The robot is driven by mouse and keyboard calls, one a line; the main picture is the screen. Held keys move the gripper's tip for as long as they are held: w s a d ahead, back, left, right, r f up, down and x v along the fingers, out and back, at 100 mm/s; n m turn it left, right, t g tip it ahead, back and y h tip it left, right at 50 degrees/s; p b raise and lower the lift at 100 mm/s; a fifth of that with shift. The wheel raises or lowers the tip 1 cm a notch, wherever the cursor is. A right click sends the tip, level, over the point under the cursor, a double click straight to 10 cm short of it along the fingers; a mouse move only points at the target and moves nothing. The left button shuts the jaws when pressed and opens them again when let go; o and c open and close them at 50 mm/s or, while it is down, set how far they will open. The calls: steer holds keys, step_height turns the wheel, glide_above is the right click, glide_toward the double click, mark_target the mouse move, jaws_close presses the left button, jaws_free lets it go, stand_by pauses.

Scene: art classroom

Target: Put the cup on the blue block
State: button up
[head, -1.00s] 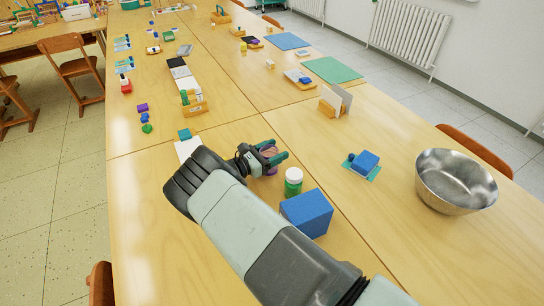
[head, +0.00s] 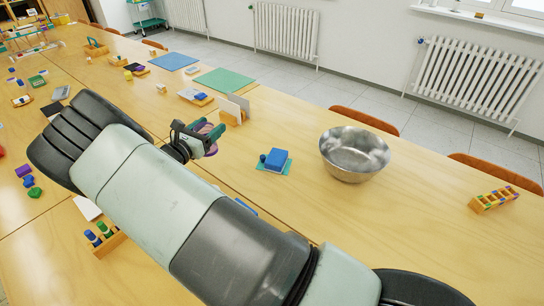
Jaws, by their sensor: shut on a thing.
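My gripper (head: 200,138) is shut on a small pink and purple thing (head: 207,130), which looks like the cup; the fingers partly cover it. It appears to be held above the table. A large blue block (head: 246,206) stands on the table nearer to me; my arm hides all but a small part of it. A smaller blue block (head: 276,158) lies on a teal mat (head: 287,168), to the right of my gripper, with a small dark blue piece beside it.
A steel bowl (head: 355,155) stands right of the teal mat. A wooden holder with grey cards (head: 235,109) stands beyond my gripper. A wooden tray with coloured compartments (head: 493,199) lies at the far right. The table between bowl and tray is clear.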

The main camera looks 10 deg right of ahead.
steer(key=w+d+r, duration=0.2)
steer(key=w+d, duration=0.2)
steer(key=d, duration=0.6)
steer(key=n+t+y, duration=0.1)
steer(key=n+y, duration=0.1)
glide_above(278, 153)
step_height(278, 153, down, 6)
steer(key=f, duration=0.1)
steer(key=shift+w+d+f, duration=0.1)
steer(key=shift+f, duration=1.8)
steer(key=shift+f, duration=0.15)
steer(key=o, duration=1)
